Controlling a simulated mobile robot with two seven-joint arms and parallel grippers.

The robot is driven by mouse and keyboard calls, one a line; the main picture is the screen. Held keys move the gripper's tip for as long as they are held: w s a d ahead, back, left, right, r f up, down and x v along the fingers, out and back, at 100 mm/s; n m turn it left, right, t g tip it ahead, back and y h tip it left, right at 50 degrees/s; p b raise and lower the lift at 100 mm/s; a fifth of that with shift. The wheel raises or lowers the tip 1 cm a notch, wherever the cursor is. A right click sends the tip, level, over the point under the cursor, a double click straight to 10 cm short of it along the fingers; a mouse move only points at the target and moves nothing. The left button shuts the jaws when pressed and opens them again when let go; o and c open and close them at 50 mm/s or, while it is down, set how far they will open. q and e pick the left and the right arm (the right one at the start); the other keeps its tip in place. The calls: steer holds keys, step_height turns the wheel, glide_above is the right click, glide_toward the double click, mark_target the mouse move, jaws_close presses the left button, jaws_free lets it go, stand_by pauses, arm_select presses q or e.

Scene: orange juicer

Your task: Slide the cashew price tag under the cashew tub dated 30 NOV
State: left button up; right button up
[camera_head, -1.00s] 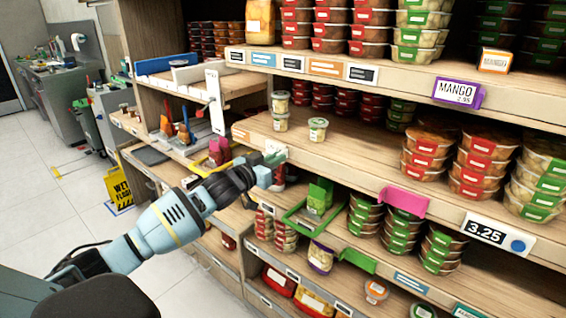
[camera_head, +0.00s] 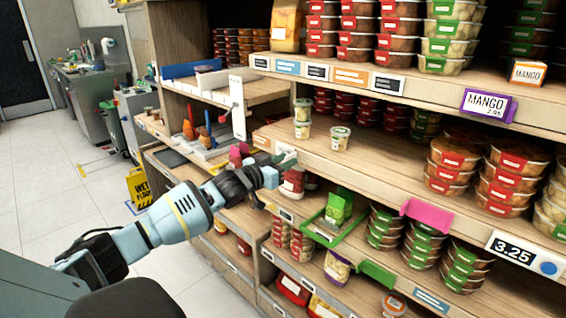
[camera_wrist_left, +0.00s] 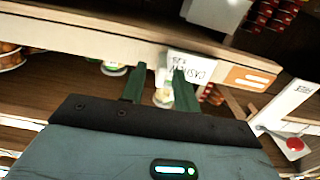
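My left gripper (camera_head: 284,160) is at the front edge of the middle shelf, left of the small tubs. In the left wrist view its two fingers (camera_wrist_left: 159,72) stand apart. The white cashew price tag (camera_wrist_left: 196,66) is on the shelf edge there, upside down in that view, partly behind the right-hand finger. In the head view I cannot make out this tag at the gripper. Two small tubs are stacked (camera_head: 302,121), and a single tub (camera_head: 340,139) stands to their right. Tubs also show in the left wrist view (camera_wrist_left: 113,69). Their dates are unreadable. My right gripper is not in view.
An orange tag (camera_wrist_left: 248,77) is beside the cashew tag. A green tray (camera_head: 333,232) and a pink tag (camera_head: 427,214) are on the shelf below. The upper shelf (camera_head: 420,88) overhangs the tubs.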

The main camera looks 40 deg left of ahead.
arm_select(q)
steer(key=shift+s, duration=0.1)
steer(key=s, duration=0.7)
steer(key=shift+s+a, duration=0.3)
steer(key=shift+s, duration=0.05)
stand_by(0.4)
